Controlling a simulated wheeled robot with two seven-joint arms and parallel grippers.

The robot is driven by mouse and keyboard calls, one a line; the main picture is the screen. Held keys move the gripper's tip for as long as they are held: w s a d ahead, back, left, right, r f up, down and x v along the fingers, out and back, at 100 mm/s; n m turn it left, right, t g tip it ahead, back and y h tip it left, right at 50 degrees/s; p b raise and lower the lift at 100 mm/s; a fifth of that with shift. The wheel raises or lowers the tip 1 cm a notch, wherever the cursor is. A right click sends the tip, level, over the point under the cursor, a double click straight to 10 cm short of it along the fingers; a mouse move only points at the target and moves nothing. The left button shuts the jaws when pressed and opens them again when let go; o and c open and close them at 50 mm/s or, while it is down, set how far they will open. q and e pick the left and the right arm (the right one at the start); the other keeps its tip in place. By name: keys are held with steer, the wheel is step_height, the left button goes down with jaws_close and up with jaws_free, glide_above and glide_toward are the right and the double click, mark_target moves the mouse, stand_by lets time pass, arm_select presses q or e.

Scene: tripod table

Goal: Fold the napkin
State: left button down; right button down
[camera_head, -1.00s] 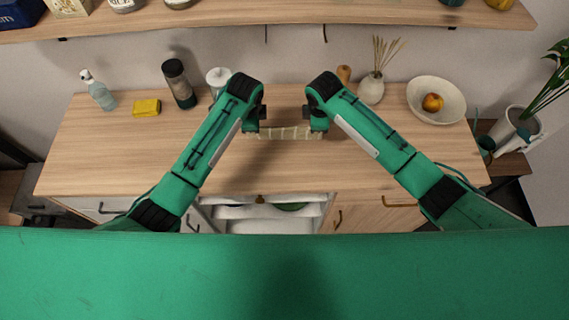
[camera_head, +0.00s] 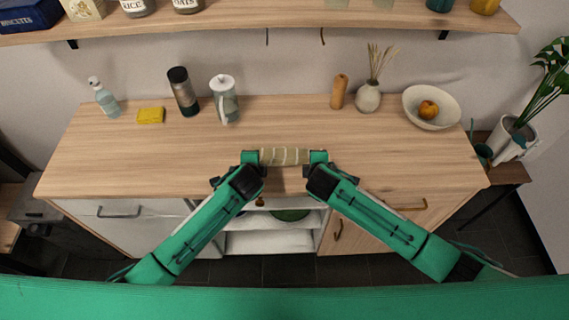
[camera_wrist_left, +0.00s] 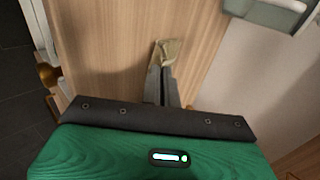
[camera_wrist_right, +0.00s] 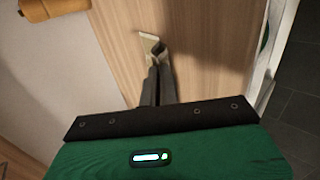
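The napkin (camera_head: 285,156) is a narrow, pale greenish-beige striped strip stretched between my two grippers, near the middle of the wooden counter (camera_head: 150,160). My left gripper (camera_head: 257,158) has its fingers together on the napkin's left end. In the left wrist view a bit of the napkin (camera_wrist_left: 169,50) sticks out past the fingertips. My right gripper (camera_head: 312,158) has its fingers together on the right end. A pale corner of the napkin (camera_wrist_right: 149,42) shows at the fingertips in the right wrist view. I cannot tell whether the napkin touches the counter.
At the back stand a spray bottle (camera_head: 104,98), yellow sponge (camera_head: 151,116), dark tumbler (camera_head: 183,92), white-lidded jug (camera_head: 224,100), wooden mill (camera_head: 339,92), vase (camera_head: 368,97) and fruit bowl (camera_head: 447,112). The counter between them and the napkin is clear.

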arm_select(q)
steer(key=shift+s+f+t, duration=0.3)
steer(key=shift+f+t, duration=0.1)
steer(key=shift+f, duration=0.15)
arm_select(e)
steer(key=shift+s+f+t, duration=0.3)
steer(key=shift+f+t, duration=0.1)
steer(key=shift+f, duration=0.15)
arm_select(q)
steer(key=shift+s+t+b, duration=0.3)
steer(key=shift+s, duration=0.05)
arm_select(e)
steer(key=shift+s, duration=0.35)
steer(key=shift+t, duration=0.3)
arm_select(q)
steer(key=shift+w, duration=0.1)
arm_select(e)
steer(key=shift+w+f, duration=0.1)
arm_select(q)
steer(key=c, duration=2.1)
jaws_free()
steer(key=shift+f, duration=0.1)
arm_select(e)
steer(key=c, duration=2.1)
jaws_free()
arm_select(q)
steer(key=o, duration=0.8)
arm_select(e)
steer(key=o, duration=0.8)
